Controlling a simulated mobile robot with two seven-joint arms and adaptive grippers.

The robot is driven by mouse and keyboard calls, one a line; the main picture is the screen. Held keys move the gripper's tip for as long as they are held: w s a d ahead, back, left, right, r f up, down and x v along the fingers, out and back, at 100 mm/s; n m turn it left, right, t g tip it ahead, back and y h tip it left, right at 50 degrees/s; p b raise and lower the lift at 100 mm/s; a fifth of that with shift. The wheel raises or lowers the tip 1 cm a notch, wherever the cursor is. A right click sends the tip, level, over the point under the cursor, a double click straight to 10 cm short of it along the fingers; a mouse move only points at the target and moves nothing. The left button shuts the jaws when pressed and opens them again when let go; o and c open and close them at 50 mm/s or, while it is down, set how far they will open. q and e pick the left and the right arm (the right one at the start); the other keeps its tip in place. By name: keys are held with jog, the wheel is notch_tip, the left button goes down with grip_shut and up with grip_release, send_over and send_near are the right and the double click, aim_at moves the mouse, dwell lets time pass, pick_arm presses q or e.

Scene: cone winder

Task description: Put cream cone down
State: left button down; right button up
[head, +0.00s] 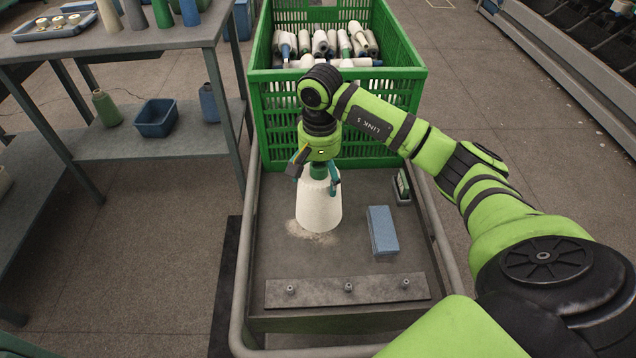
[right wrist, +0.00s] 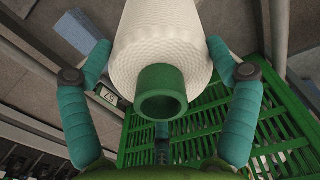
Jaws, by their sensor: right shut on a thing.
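The cream cone (head: 319,208) is upright over the cart's grey top (head: 275,260), wide end down, with a green tube tip at its narrow top. My right gripper (head: 314,173) is shut on the cone's upper part from above, one finger on each side. In the right wrist view the cone (right wrist: 165,40) sits between the two teal fingers, with its green tube end (right wrist: 162,92) facing the camera. The cone's base is at or just above a pale, dusty patch (head: 300,230); I cannot tell whether it touches. My left gripper is not in view.
A blue block (head: 382,230) lies right of the cone, with a small dark-and-green item (head: 403,187) behind it. A green crate (head: 265,120) full of cones stands at the cart's back. A metal strip with studs (head: 348,291) crosses the front. A shelf table (head: 130,42) is left.

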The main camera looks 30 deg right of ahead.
aim_at(317, 211)
jog(key=shift+w+a+f, duration=0.1)
jog(key=shift+w, duration=0.15)
notch_tip(317, 211, down, 4)
jog(key=shift+r, duration=0.1)
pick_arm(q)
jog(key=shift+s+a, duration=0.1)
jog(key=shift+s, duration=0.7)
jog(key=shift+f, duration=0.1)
pick_arm(e)
jog(key=shift+f, duration=0.2)
jog(key=o, duration=1)
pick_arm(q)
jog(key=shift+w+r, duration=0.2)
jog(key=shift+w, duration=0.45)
pick_arm(e)
jog(key=shift+o, duration=0.2)
jog(key=shift+s, duration=0.1)
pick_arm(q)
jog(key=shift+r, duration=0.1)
pick_arm(e)
jog(key=shift+r, duration=0.1)
